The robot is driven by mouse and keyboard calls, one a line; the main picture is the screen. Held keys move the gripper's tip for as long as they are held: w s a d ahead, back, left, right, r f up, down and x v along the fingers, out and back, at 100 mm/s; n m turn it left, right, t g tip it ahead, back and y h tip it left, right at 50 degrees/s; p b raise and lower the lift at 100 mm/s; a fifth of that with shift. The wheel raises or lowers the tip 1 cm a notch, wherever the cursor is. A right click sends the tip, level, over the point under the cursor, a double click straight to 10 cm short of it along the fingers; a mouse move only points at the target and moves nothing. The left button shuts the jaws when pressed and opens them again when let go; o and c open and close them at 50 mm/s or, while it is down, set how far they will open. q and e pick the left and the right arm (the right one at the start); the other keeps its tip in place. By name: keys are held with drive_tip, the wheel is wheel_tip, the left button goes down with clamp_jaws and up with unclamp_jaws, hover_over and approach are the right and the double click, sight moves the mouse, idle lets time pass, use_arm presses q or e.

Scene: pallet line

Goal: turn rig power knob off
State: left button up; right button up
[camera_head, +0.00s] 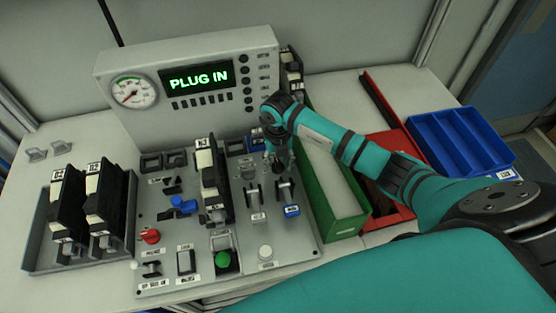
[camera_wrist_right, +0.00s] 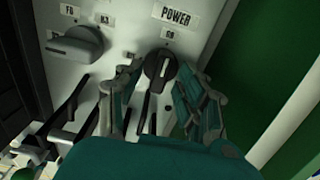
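The power knob (camera_wrist_right: 159,66) is black and round with a raised grip and a pale mark. It sits on the white panel below the POWER label (camera_wrist_right: 175,16) in the right wrist view. My right gripper (camera_wrist_right: 159,78) is open, with one finger on each side of the knob. Gaps show between the fingers and the knob, so I see no grip on it. My left gripper is out of view.
The rig display (camera_head: 198,78) reads PLUG IN, beside a round gauge (camera_head: 134,92). A grey knob (camera_wrist_right: 75,44) is left of the power knob. Levers and modules crowd the sloped console (camera_head: 188,222). A green bin (camera_head: 335,200) stands close on the right, with a blue tray (camera_head: 459,140) beyond.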

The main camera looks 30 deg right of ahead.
clamp_jaws()
idle(0.3)
drive_tip(key=n+b, duration=0.2)
drive_tip(key=shift+w+d+f+n+b, duration=0.1)
drive_tip(key=shift+d+f+n+b, duration=0.05)
drive_tip(key=shift+n+b, duration=0.2)
drive_tip(key=n+b, duration=1.1)
drive_tip(key=shift+w+n, duration=0.1)
drive_tip(key=shift+n, duration=0.25)
drive_tip(key=shift+d+r+n+b, duration=0.1)
drive_tip(key=shift+r+n+b, duration=0.1)
drive_tip(key=shift+n+b, duration=1.5)
